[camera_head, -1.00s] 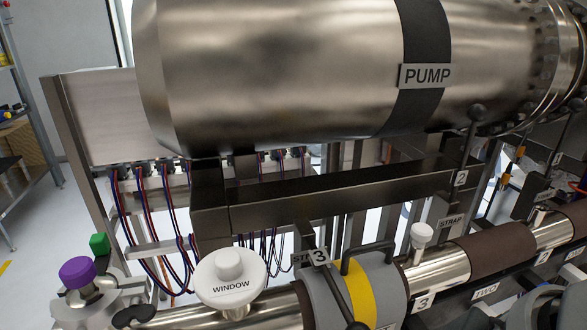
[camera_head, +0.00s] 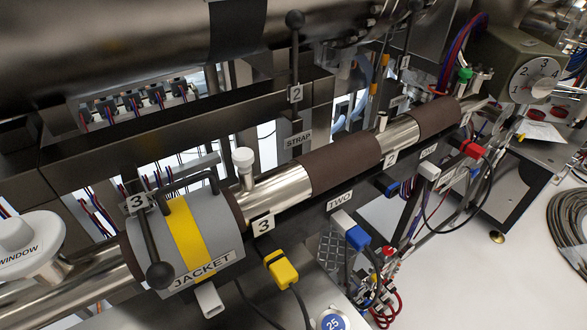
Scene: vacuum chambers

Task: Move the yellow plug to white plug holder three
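The yellow plug (camera_head: 282,268) is below the pipe, just under the "3" label (camera_head: 263,223), with a dark cable running down from it. A white piece (camera_head: 208,300) sticks out below the grey jacket, left of the plug. Another white piece (camera_head: 342,218) is beside a blue plug (camera_head: 357,237), and a third white piece (camera_head: 429,171) is near a red plug (camera_head: 473,149). I cannot read numbers on these white pieces, so I cannot tell which is holder three. Neither of my grippers shows.
A white knob (camera_head: 243,160) rises from the pipe. A dial box (camera_head: 512,65) stands at upper right. Cables hang below the rail; pale floor (camera_head: 470,265) is open at lower right.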

